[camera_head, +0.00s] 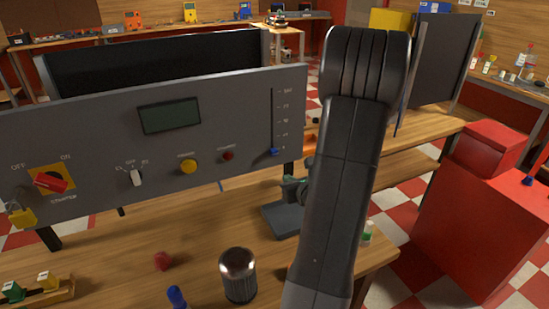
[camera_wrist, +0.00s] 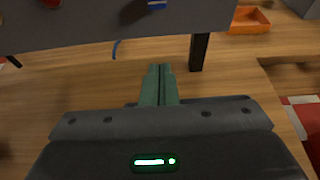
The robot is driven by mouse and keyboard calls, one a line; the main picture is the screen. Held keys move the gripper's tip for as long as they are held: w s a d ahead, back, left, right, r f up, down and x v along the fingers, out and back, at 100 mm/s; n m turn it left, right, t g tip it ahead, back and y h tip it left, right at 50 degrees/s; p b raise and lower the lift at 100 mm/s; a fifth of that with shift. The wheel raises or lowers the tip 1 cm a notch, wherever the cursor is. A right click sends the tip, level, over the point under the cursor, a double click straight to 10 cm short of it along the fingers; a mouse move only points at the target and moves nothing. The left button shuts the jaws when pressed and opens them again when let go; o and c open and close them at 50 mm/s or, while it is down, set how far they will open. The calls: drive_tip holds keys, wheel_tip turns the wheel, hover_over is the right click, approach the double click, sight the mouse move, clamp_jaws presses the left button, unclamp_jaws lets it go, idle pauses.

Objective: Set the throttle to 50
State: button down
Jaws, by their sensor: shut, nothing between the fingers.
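The throttle is a vertical slider with a blue knob (camera_head: 274,152) at the right end of the grey control panel (camera_head: 100,135). The knob sits at the bottom of its scale, by the lowest mark. The scale numbers beside the slot are small and hard to read. In the wrist view the blue knob (camera_wrist: 156,4) is at the top edge, ahead of my gripper (camera_wrist: 158,68). My gripper's green fingers are shut together and empty, apart from the knob. In the head view my arm hides much of the area right of the panel.
The panel also has a dark display (camera_head: 169,116), a red switch (camera_head: 50,182), a yellow padlock (camera_head: 21,215), a yellow button (camera_head: 188,166) and a small red button (camera_head: 228,156). A dark cylinder (camera_head: 238,277) stands on the bench. An orange tray (camera_wrist: 249,19) lies beyond the panel leg (camera_wrist: 199,52).

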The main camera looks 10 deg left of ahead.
sight(274, 152)
drive_tip(key=w+a+p, duration=0.1)
drive_tip(key=w, duration=0.1)
drive_tip(key=w+a+p, duration=0.3)
drive_tip(key=w+a, duration=0.1)
drive_tip(key=w, duration=0.1)
drive_tip(key=shift+w, duration=0.1)
drive_tip(key=shift+r+p, duration=0.4)
drive_tip(key=shift+p, duration=0.05)
drive_tip(key=shift+a, duration=0.1)
